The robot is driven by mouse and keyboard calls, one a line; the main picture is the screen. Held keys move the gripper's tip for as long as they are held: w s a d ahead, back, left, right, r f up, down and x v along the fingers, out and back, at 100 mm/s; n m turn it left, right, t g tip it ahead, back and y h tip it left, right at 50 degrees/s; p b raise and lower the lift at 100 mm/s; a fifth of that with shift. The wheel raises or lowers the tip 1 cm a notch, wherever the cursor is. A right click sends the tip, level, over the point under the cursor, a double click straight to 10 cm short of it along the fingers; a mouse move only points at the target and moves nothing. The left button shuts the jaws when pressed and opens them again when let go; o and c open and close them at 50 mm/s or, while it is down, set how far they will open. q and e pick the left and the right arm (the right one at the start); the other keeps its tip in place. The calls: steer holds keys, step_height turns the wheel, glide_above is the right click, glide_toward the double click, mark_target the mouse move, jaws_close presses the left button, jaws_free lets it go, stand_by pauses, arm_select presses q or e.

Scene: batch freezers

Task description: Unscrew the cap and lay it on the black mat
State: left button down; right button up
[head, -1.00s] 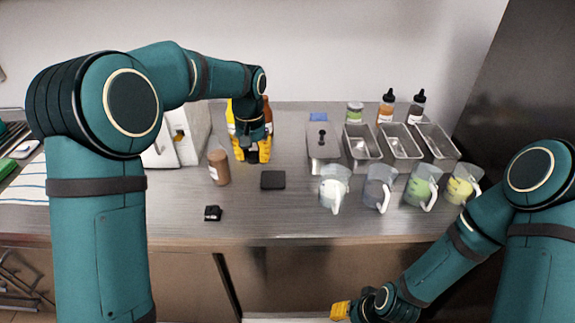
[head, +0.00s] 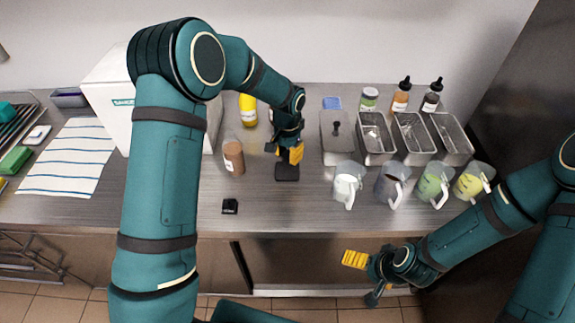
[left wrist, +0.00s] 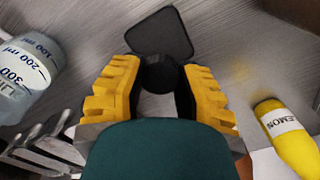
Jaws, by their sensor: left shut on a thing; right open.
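My left gripper (head: 290,153) is shut on a black round cap (left wrist: 160,73), seen between its yellow fingers in the left wrist view. The black mat (head: 287,173) lies on the steel counter, just below and in front of this gripper in the head view. The mat also shows in the left wrist view (left wrist: 160,28), beyond the cap. The cap appears above the mat's near edge; I cannot tell whether they touch. A yellow bottle (head: 248,112), labelled LEMON in the left wrist view (left wrist: 287,138), stands behind left. My right gripper (head: 355,260) is open, in front of the counter.
A brown jar (head: 233,158) and a small black object (head: 230,207) are left of the mat. Several jugs, one white-filled (head: 347,183), stand to the right, before metal pans (head: 376,139). A white machine (head: 115,110) stands at the left. The counter's front middle is clear.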

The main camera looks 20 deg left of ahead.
mark_target(287, 170)
arm_select(q)
steer(key=shift+w+f, duration=0.1)
steer(key=shift+f, duration=2.7)
steer(key=c, duration=0.7)
jaws_free()
steer(key=shift+f, duration=0.15)
steer(key=shift+c, duration=0.2)
